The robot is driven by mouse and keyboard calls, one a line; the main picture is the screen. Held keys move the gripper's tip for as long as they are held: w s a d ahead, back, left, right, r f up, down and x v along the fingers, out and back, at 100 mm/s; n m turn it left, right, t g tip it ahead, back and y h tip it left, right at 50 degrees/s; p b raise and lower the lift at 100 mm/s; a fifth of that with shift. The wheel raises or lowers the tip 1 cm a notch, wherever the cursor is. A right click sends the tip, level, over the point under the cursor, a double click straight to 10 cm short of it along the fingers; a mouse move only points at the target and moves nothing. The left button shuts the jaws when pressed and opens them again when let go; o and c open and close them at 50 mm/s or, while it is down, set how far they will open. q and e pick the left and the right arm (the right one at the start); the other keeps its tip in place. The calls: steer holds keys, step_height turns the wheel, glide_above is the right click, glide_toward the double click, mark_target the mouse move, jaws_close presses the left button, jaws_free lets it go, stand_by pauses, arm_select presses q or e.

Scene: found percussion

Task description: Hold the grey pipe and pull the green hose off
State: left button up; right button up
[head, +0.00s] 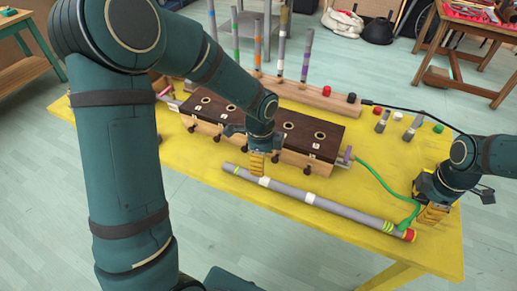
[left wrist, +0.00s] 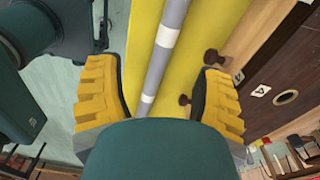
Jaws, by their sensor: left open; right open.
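The grey pipe (head: 335,206), with white bands, green stripes and a red right end, lies slantwise near the yellow table's front edge. The green hose (head: 388,183) curves from the dark-topped box's right end to the pipe's right end; its exact joint is too small to tell. My left gripper (head: 257,168) points down over the pipe's left part, open. In the left wrist view the pipe (left wrist: 160,65) runs between its two yellow-padded fingers, apart from both. My right gripper (head: 432,213) is open beside the hose, near the pipe's right end.
The long box with holes in its dark top (head: 268,127) and knobs on its front stands behind the pipe. A wooden rack (head: 310,92) with upright tubes is further back. Small grey and coloured pieces (head: 410,128) stand at the back right. The yellow table (head: 300,222) is clear before the pipe.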

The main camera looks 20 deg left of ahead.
mark_target(258, 178)
arm_select(q)
steer(key=shift+m+y, duration=0.4)
steer(key=shift+m, duration=0.2)
steer(key=f, duration=0.4)
steer(key=a+f, duration=0.1)
steer(key=f, duration=0.3)
steer(key=w+f, duration=0.1)
steer(key=f, duration=0.2)
steer(key=shift+a+f, duration=0.35)
steer(key=shift+f, duration=0.05)
jaws_close()
stand_by(0.3)
